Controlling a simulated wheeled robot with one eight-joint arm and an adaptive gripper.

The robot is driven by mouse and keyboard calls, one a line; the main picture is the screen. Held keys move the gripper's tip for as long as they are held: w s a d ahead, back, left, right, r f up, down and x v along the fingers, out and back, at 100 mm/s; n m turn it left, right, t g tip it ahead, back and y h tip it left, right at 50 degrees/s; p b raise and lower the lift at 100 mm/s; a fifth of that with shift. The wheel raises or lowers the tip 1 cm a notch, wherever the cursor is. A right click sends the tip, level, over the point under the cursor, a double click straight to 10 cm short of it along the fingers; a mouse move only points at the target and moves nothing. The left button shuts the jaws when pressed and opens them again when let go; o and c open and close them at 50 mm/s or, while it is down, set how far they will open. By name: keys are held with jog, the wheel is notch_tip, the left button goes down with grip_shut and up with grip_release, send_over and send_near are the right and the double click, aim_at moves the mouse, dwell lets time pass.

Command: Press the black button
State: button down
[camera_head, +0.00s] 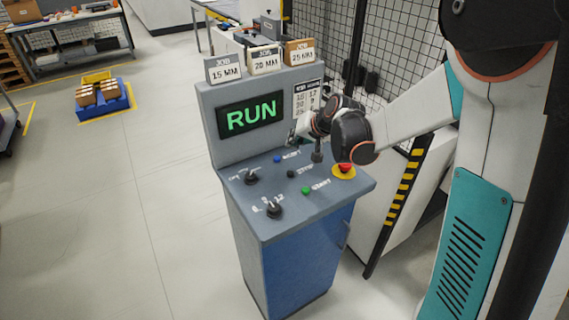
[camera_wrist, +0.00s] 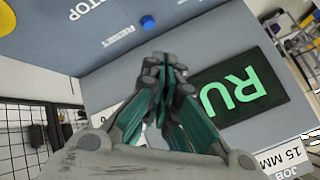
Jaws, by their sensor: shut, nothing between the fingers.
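The black button (camera_head: 290,173) is on the sloped top of the grey-blue control console (camera_head: 255,224), next to the STOP label. It lies between a blue button (camera_head: 277,159) and a green button (camera_head: 306,190). My gripper (camera_head: 293,138) is above the rear of the console, near the upright panel, apart from the black button. In the wrist view, the gripper's fingers (camera_wrist: 172,68) are together and empty, with the blue button (camera_wrist: 148,22) beyond them. The STOP label (camera_wrist: 90,14) shows at the top, but the black button is out of that view.
A red emergency button (camera_head: 344,170) on a yellow base sits at the right of the console top. Two black selector knobs, the upper one (camera_head: 251,177) and lower one (camera_head: 274,210), stand at the left. The screen (camera_head: 250,115) reads RUN. Job cards (camera_head: 264,59) stand above it.

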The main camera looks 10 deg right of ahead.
aim_at(293, 172)
jog(key=shift+w+d+f, duration=0.1)
jog(key=shift+w+f, duration=0.25)
jog(key=shift+w, duration=0.05)
jog(key=shift+f, duration=0.15)
notch_tip(293, 172, down, 9)
jog(key=b, duration=0.6)
jog(key=shift+r, duration=0.2)
jog(key=shift+f, duration=0.1)
dwell(1.1)
jog(key=shift+f+b, duration=0.25)
jog(key=shift+b, duration=0.2)
jog(key=shift+f+b, duration=0.45)
jog(key=shift+f, duration=0.05)
dwell(0.6)
jog(key=shift+r, duration=0.1)
jog(key=shift+r+p, duration=0.55)
jog(key=shift+r, duration=0.25)
